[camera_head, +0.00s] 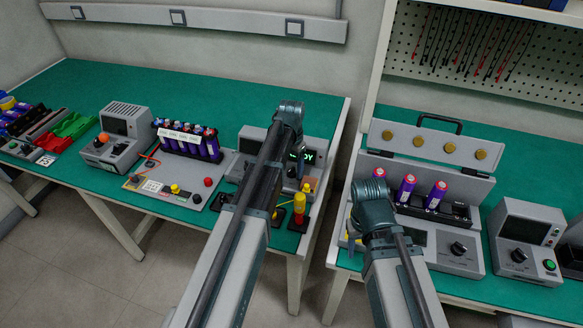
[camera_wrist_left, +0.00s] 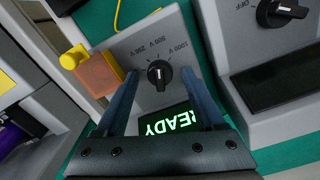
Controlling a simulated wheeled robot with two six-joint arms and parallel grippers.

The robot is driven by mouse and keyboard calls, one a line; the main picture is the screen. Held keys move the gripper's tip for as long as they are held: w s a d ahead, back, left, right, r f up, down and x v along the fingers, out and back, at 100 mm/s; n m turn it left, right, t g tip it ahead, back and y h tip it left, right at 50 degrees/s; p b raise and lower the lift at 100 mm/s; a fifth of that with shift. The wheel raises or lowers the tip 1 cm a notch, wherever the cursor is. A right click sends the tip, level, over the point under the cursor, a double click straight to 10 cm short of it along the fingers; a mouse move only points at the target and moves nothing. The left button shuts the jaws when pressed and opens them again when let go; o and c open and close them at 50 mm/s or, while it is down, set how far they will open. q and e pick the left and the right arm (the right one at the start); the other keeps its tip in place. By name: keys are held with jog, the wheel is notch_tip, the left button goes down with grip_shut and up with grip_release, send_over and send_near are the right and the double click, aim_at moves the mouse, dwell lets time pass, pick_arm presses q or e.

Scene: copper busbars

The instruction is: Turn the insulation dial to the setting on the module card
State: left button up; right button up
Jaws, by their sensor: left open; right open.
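The insulation dial (camera_wrist_left: 159,76) is a black knob on a grey tester face in the left wrist view. Labels for 250 V, 500 V and 1000 V run along its upper side; its bar stands near vertical there, its exact setting unclear. My left gripper (camera_wrist_left: 160,72) is open, one finger on each side of the dial; contact is unclear. The tester's screen (camera_wrist_left: 167,122) reads "READY" in green. In the head view my left arm hides much of the tester (camera_head: 318,148). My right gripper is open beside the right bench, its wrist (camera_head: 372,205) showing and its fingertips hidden. I cannot identify the module card.
A battery module (camera_head: 188,143) with white labels stands on the left bench. A yellow-topped probe (camera_head: 299,203) stands near its front right corner. The right bench holds a case with purple cells (camera_head: 405,188) and a grey meter (camera_head: 527,245). A gap separates the benches.

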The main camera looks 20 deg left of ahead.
aim_at(291, 169)
pick_arm(q)
notch_tip(291, 169, up, 14)
jog(key=p, duration=1.3)
jog(key=shift+p, duration=0.35)
jog(key=shift+f, duration=0.15)
jog(key=s+d, duration=0.6)
jog(key=s, duration=0.6)
jog(key=s+d+y, duration=0.1)
jog(key=s+d, duration=0.6)
jog(key=s, duration=0.5)
jog(key=shift+d+n, duration=0.15)
jog(key=shift+n, duration=0.15)
jog(key=shift+c, duration=0.3)
